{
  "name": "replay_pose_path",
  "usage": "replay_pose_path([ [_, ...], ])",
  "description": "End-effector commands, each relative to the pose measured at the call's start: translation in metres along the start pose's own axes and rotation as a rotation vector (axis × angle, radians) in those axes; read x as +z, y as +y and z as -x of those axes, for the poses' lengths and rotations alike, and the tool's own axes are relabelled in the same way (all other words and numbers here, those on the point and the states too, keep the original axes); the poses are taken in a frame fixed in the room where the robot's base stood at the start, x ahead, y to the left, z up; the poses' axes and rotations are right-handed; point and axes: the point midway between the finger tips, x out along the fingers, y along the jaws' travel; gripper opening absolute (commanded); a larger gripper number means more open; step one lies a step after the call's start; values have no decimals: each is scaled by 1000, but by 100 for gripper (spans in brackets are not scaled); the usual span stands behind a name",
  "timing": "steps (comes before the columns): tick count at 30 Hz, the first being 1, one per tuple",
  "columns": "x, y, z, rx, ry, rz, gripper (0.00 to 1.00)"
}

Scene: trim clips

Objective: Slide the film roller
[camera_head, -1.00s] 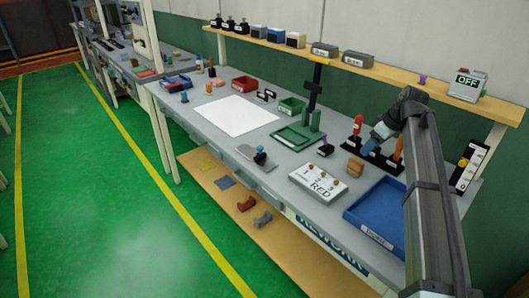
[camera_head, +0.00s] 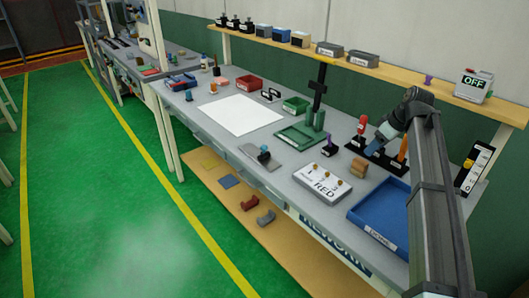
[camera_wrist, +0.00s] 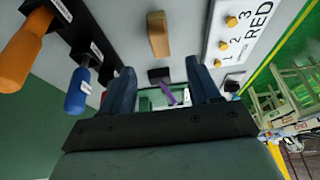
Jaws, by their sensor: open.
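A small dark and blue piece (camera_head: 264,155), which looks like the film roller, stands on a flat grey plate (camera_head: 277,165) near the bench's front edge in the head view. I cannot be sure of its identity from its shape. My gripper (camera_head: 373,151) is well to the right of it, over the tool rack. In the wrist view my gripper (camera_wrist: 165,72) has its two blue fingers wide apart with nothing between them. The roller cannot be made out clearly in the wrist view.
A white numbered box (camera_head: 323,183) and a blue tray (camera_head: 372,216) lie right of the plate. A tan block (camera_head: 358,167) is near my gripper. White sheet (camera_head: 238,115) lies left.

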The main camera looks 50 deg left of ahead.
Motion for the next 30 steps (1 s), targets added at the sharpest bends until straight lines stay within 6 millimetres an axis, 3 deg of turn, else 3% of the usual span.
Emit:
replay_pose_path([
  [4, -6, -5, -2, -4, 0, 9, 55],
  [8, -32, -28, -12, -19, 1, 48, 55],
  [14, -105, -95, -34, -59, 5, 158, 55],
  [18, -164, -140, -47, -86, 10, 239, 55],
  [24, -228, -186, -58, -99, -3, 325, 55],
  [30, -274, -219, -66, -103, -36, 381, 55],
])
